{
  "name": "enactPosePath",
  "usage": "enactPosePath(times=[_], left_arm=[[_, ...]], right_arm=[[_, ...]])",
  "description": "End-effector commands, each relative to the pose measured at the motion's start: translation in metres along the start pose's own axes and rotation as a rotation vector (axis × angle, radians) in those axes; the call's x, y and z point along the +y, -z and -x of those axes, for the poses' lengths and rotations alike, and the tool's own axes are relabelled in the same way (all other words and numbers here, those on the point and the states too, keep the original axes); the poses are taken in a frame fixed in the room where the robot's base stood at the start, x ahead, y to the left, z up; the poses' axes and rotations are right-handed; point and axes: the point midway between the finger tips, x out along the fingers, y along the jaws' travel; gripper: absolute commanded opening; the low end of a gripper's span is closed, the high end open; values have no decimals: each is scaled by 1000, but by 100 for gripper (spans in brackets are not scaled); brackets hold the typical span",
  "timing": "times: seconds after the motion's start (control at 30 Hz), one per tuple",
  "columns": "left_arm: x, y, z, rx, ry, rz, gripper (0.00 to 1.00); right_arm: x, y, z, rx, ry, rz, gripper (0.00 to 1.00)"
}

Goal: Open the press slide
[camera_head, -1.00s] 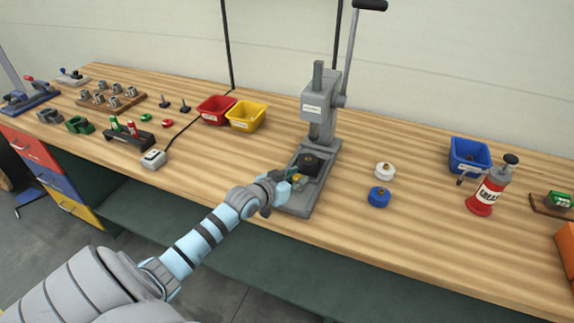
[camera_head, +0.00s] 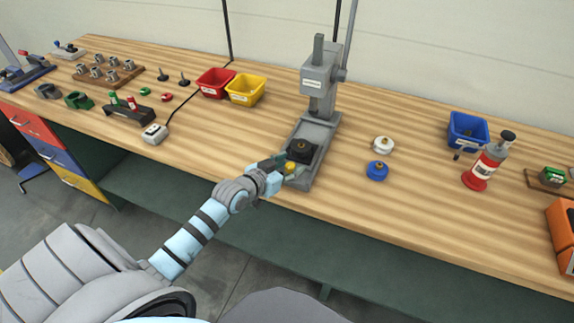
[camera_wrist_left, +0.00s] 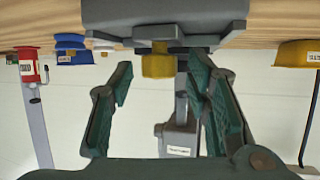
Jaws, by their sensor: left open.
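The grey arbor press (camera_head: 318,85) stands on the workbench. Its slide carries a black block (camera_head: 301,150) and sits toward the front of the base, with bare grey plate between it and the column. A yellow handle (camera_head: 291,168) is on the slide's front. My left gripper (camera_head: 281,168) is at the handle. In the left wrist view, which looks upside down, the yellow handle (camera_wrist_left: 158,62) lies between the spread green fingers of my left gripper (camera_wrist_left: 160,80). A gap shows on its left side. My right gripper is not in view.
Right of the press are white (camera_head: 383,145) and blue (camera_head: 377,171) round parts, a red grease bottle (camera_head: 487,165) and a blue bin (camera_head: 467,131). Red (camera_head: 213,84) and yellow (camera_head: 245,91) bins stand behind left.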

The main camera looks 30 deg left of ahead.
Motion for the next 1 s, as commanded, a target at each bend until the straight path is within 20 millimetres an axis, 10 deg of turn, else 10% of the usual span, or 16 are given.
enactPosePath(times=[0.53, 1.0], left_arm=[[-1, -2, 107, -5, 1, -11, 44], [0, 0, 120, 0, -1, 0, 44]], right_arm=[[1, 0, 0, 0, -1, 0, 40], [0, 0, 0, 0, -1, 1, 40]])
